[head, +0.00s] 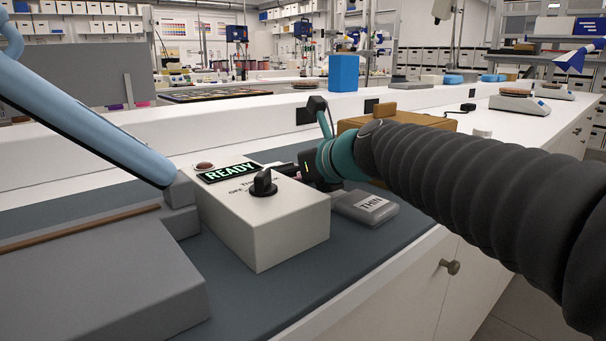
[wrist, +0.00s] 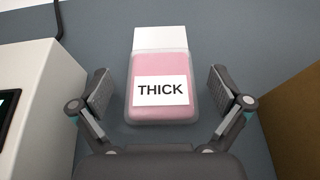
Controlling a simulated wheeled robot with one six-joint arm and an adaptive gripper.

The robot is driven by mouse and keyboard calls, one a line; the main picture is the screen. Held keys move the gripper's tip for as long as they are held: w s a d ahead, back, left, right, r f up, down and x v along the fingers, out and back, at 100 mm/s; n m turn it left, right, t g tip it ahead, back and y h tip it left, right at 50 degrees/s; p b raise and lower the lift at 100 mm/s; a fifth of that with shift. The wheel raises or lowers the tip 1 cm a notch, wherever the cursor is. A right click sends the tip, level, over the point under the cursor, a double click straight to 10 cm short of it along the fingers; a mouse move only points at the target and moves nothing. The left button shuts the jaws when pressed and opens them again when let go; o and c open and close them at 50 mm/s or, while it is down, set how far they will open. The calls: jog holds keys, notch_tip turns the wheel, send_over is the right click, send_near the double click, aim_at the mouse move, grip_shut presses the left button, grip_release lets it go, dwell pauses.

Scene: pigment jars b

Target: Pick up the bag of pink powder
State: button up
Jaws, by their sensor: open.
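The bag of pink powder (wrist: 160,72) lies on the dark mat in the wrist view. It is a clear pouch with a white top band and a white label reading THICK. My gripper (wrist: 158,90) is open, with one finger on each side of the bag and a gap to each. How high the fingers are above the mat I cannot tell.
The white control box (head: 270,222), with a READY display and a black knob, stands close left of my gripper. A brown box (head: 395,122) stands behind my arm. A grey block (head: 90,285) sits at front left.

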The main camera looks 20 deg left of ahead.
jog(key=c, duration=1.2)
jog(key=shift+r, duration=0.15)
